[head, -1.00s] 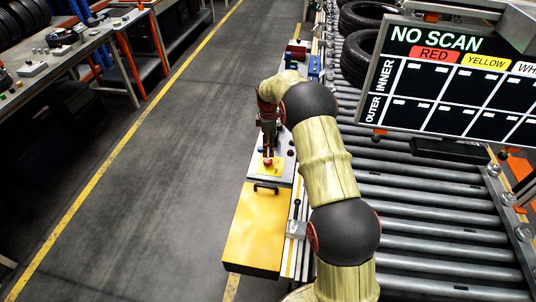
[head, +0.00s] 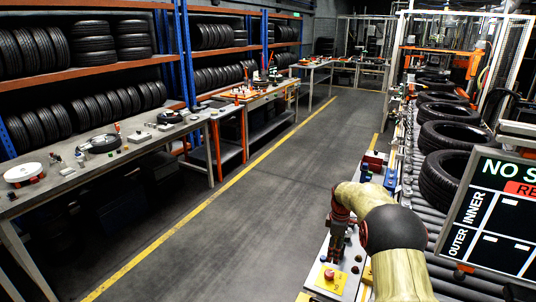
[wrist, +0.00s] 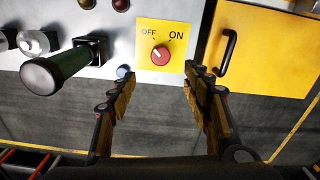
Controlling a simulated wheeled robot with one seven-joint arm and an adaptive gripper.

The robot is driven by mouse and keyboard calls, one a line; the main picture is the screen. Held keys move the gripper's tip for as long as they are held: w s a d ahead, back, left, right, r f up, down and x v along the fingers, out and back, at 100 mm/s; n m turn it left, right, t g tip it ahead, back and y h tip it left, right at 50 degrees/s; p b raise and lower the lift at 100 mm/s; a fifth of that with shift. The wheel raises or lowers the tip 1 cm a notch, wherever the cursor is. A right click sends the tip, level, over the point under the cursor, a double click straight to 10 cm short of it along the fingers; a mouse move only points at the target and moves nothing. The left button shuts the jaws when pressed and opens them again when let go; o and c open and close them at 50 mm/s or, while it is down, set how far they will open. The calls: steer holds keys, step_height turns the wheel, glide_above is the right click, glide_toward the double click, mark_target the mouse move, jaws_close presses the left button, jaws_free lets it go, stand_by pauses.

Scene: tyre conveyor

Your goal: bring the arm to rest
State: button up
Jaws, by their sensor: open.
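My gripper (wrist: 158,85) is open and empty in the wrist view, its two fingers apart. Beyond the fingertips is a red rotary knob (wrist: 160,55) on a yellow plate (wrist: 178,36) marked OFF and ON; its white mark points up toward the right. The fingers do not touch the knob. In the head view my arm is bent out over the control panel (head: 345,262), with the red knob (head: 329,274) in front of my gripper. The fingertips are not clear in the head view.
Tyres (head: 449,134) lie on the roller conveyor beside a sign (head: 490,215). The aisle floor (head: 240,215) is clear; a workbench (head: 110,155) stands at left.

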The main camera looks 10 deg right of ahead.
steer(key=s+a+m+g, duration=0.1)
steer(key=s+a+m, duration=0.1)
steer(key=s+m, duration=0.6)
steer(key=s+a+r+m+t, duration=0.1)
steer(key=s+a+r, duration=0.3)
steer(key=s+r, duration=0.4)
steer(key=s+a+r+m+t, duration=0.2)
steer(key=s+r, duration=0.6)
steer(key=s, duration=0.7)
steer(key=s+a+r+m+t, duration=0.2)
steer(key=s+a+r, duration=0.4)
steer(key=s, duration=0.6)
step_height(320, 180, up, 2)
steer(key=shift+s+r+t+b, duration=0.2)
steer(key=shift+t+b, duration=0.25)
steer(key=shift+t, duration=0.35)
